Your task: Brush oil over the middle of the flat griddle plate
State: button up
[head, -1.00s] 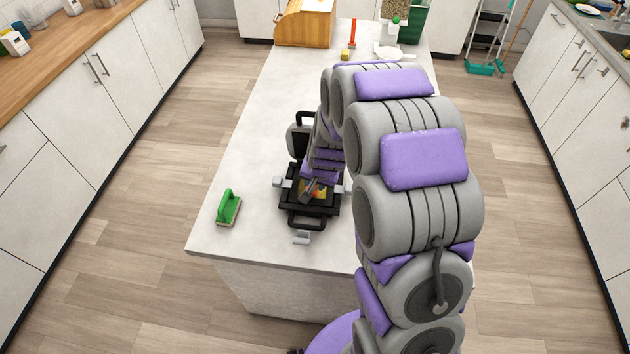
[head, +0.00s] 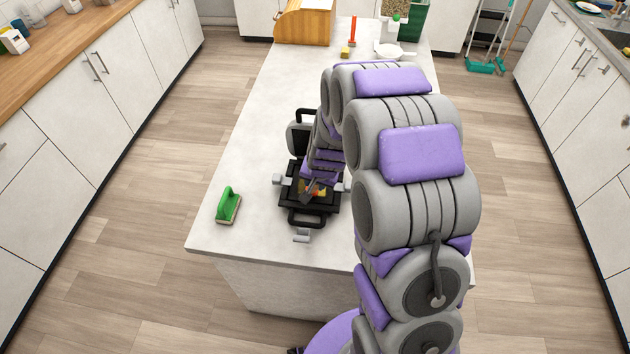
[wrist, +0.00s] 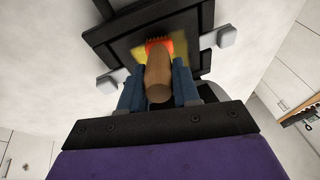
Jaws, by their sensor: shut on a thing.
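The black griddle plate (head: 291,203) lies on the near part of the white counter. It also shows in the wrist view (wrist: 122,43), with a yellow oil patch (wrist: 207,44) over its middle. My gripper (wrist: 158,84) has blue fingers shut on the wooden handle of a brush (wrist: 158,72). The brush has red-orange bristles, which are over the yellow patch and look to be at the plate's surface; exact contact is hard to tell. In the head view my gripper (head: 308,188) is over the griddle's middle, and my arm hides part of the plate's far side.
A green-handled scrubber (head: 228,205) lies on the counter left of the griddle. A dark, upright item (head: 298,138) stands just behind it. A yellow sponge (head: 345,52), a red-handled tool (head: 353,32) and a white bowl (head: 388,50) are at the far end. The counter's left side is mostly clear.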

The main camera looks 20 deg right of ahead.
jog(key=shift+w+d+p, duration=0.15)
jog(key=shift+w+d, duration=0.25)
jog(key=shift+w, duration=0.5)
jog(key=shift+w+d+p, duration=0.2)
jog(key=shift+w+d, duration=0.2)
jog(key=shift+w, duration=0.55)
jog(key=shift+w+d+p, duration=0.15)
jog(key=shift+w+d, duration=0.25)
jog(key=shift+w, duration=0.5)
jog(key=shift+w, duration=0.15)
jog(key=shift+w+d, duration=0.25)
jog(key=shift+w, duration=0.3)
jog(key=shift+w+d, duration=0.2)
jog(key=shift+w, duration=0.3)
jog(key=shift+s, duration=0.1)
jog(key=shift+s+a, duration=0.3)
jog(key=shift+s, duration=0.35)
jog(key=shift+s+a, duration=0.3)
jog(key=shift+s, duration=0.35)
jog(key=shift+s, duration=0.1)
jog(key=shift+s+a, duration=0.3)
jog(key=shift+s, duration=0.35)
jog(key=shift+s+a, duration=0.3)
jog(key=shift+s, duration=0.35)
